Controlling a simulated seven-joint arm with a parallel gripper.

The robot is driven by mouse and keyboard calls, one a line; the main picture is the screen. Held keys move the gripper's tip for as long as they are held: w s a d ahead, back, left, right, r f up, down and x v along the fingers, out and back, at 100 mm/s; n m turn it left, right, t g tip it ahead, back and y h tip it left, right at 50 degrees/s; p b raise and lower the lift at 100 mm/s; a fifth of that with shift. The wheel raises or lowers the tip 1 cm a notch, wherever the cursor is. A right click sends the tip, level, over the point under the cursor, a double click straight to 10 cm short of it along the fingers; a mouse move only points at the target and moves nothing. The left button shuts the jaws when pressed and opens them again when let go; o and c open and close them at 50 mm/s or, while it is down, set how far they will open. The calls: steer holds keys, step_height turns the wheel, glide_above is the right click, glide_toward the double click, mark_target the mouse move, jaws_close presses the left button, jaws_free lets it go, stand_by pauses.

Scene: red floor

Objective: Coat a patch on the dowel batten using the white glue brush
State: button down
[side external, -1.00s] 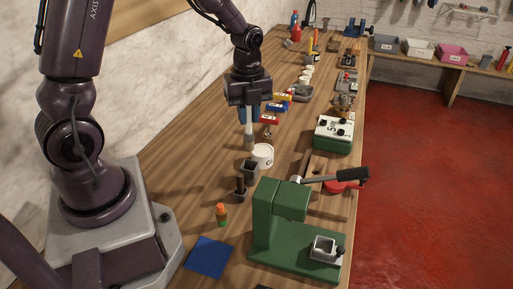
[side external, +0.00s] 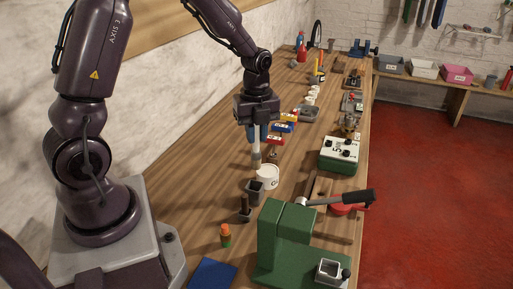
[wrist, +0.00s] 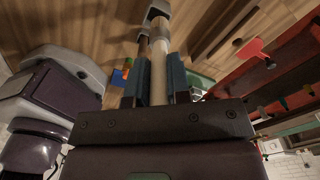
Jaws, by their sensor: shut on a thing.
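My gripper (side external: 254,133) is shut on the white glue brush (side external: 255,150), which hangs upright with its handle between the blue fingers. In the wrist view the pale brush handle (wrist: 158,75) runs between the fingers (wrist: 158,85) to a grey metal collar. The brush's lower end is close to the left rim of a white glue pot (side external: 268,178) and above a dark grey square holder (side external: 255,190). I cannot tell whether it touches either, and its bristles are not clear. A brown wooden piece (side external: 319,188), possibly the dowel batten, lies right of the pot, partly hidden behind the green press.
A green press (side external: 285,240) with a dark lever stands in front. A green-and-white box (side external: 340,154) is to the right. An orange-capped bottle (side external: 225,236) and blue sheet (side external: 212,274) are at front left.

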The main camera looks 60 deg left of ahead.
steer(key=w+a+r, duration=0.1)
steer(key=w+a, duration=0.2)
steer(key=w, duration=0.2)
steer(key=shift+a+f, duration=0.2)
steer(key=shift+f, duration=2.6)
steer(key=shift+f, duration=0.6)
step_height(320, 180, up, 7)
stand_by(0.6)
stand_by(0.4)
